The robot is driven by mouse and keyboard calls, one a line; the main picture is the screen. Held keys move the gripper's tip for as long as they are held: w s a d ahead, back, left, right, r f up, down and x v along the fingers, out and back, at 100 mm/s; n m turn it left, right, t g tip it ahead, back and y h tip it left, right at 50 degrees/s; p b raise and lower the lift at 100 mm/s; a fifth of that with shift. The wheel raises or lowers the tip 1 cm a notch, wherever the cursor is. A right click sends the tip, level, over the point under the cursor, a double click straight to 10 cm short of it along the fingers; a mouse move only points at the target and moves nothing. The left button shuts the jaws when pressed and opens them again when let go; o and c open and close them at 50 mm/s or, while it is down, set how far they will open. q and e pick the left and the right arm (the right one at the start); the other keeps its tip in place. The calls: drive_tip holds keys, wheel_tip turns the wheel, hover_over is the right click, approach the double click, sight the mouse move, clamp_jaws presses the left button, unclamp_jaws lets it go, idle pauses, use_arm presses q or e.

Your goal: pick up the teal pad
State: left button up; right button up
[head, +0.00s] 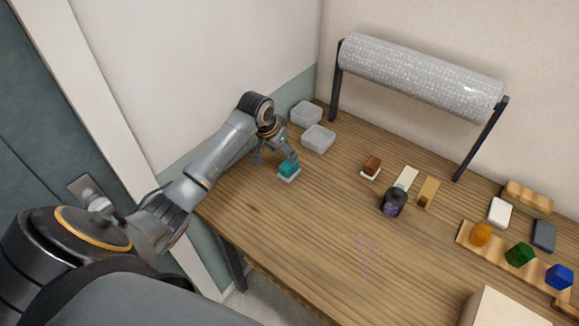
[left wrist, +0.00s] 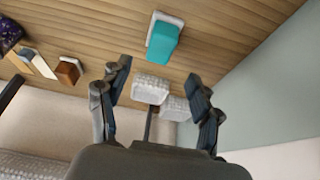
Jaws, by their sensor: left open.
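The teal pad (head: 288,167) is a small teal block sitting on a white base on the wooden table, towards the table's left end. In the left wrist view the teal pad (left wrist: 163,42) is upper centre, beyond the fingertips. My left gripper (head: 274,157) is open and empty, close to the pad on its upper left side. In the left wrist view the left gripper's fingers (left wrist: 160,75) are spread apart, with the pad ahead of the gap between them. My right gripper is in neither view.
A brown block (head: 371,165), a dark jar (head: 393,203) and a rack with coloured pieces (head: 520,255) lie to the right. A roll on a stand (head: 420,75) is at the back. The table's front middle is mostly clear.

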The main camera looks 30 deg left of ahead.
sight(289, 163)
use_arm(q)
drive_tip(key=x, duration=0.3)
drive_tip(key=shift+w, duration=0.25)
drive_tip(key=shift+w+f+p, duration=0.2)
drive_tip(key=shift+f+p, duration=0.2)
drive_tip(key=shift+f, duration=0.25)
drive_tip(key=shift+s+p+x, duration=0.2)
drive_tip(key=shift+p+x, duration=0.3)
drive_tip(key=shift+x, duration=1.6)
drive_tip(key=shift+w+d+f, duration=0.1)
drive_tip(key=shift+f, duration=0.1)
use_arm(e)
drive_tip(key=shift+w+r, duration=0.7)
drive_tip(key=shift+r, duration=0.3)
use_arm(q)
drive_tip(key=shift+c, duration=0.2)
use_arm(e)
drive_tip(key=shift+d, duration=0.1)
use_arm(q)
drive_tip(key=c, duration=1.2)
drive_tip(key=shift+c, duration=0.2)
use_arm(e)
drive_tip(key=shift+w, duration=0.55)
